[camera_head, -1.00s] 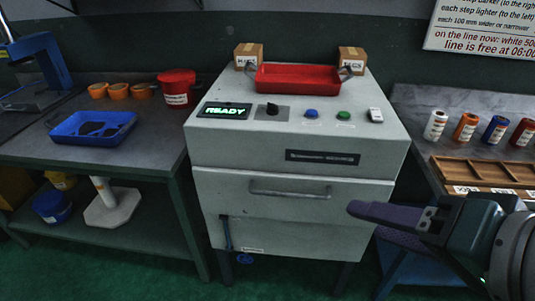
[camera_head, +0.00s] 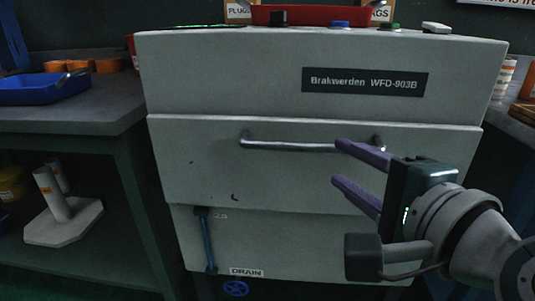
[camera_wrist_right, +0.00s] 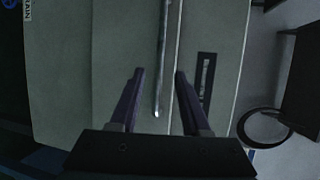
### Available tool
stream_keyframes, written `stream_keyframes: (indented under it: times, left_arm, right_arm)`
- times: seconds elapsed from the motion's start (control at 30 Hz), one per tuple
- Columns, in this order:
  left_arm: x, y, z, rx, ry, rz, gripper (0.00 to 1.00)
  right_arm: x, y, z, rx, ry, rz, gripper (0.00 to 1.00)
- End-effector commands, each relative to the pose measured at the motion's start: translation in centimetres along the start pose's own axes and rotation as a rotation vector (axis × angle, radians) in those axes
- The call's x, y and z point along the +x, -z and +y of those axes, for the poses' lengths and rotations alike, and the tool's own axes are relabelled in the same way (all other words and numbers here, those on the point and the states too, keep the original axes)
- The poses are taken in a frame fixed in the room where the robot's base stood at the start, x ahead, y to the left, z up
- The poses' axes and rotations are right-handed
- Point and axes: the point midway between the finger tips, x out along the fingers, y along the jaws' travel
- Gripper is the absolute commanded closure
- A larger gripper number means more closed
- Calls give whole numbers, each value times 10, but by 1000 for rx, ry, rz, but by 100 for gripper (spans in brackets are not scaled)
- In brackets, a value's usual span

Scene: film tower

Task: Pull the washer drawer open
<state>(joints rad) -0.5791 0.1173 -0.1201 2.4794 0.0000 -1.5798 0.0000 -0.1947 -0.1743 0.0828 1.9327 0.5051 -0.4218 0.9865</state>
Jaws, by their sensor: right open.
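The washer is a pale grey cabinet with a drawer (camera_head: 200,165) in its middle; the drawer front looks flush with the body. A horizontal metal bar handle (camera_head: 290,146) runs across its upper part. My right gripper (camera_head: 338,162) is open and empty in front of the drawer, its purple fingers one above the other near the handle's right part. The upper finger covers some of the bar. In the right wrist view the handle (camera_wrist_right: 163,60) lies in line between the two spread fingers (camera_wrist_right: 160,72); contact cannot be told. My left gripper is not in view.
A red tray (camera_head: 310,15) stands on the washer top behind knobs and buttons. A bench (camera_head: 90,120) with a blue tray (camera_head: 40,90) stands at left, another bench at right. A drain lever (camera_head: 207,240) and blue valve wheel (camera_head: 236,288) sit below the drawer.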

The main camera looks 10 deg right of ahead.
Motion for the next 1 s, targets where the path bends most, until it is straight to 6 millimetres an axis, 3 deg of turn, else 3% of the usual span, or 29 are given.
stream_keyframes:
  times: [0.53,0.7,1.0]
  left_arm:
    - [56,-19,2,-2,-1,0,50]
    - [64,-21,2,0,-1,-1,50]
    - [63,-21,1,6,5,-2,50]
  right_arm:
    - [83,0,4,-1,2,-1,53]
    - [95,0,1,0,0,-2,53]
    - [97,0,-1,-2,-2,-1,53]
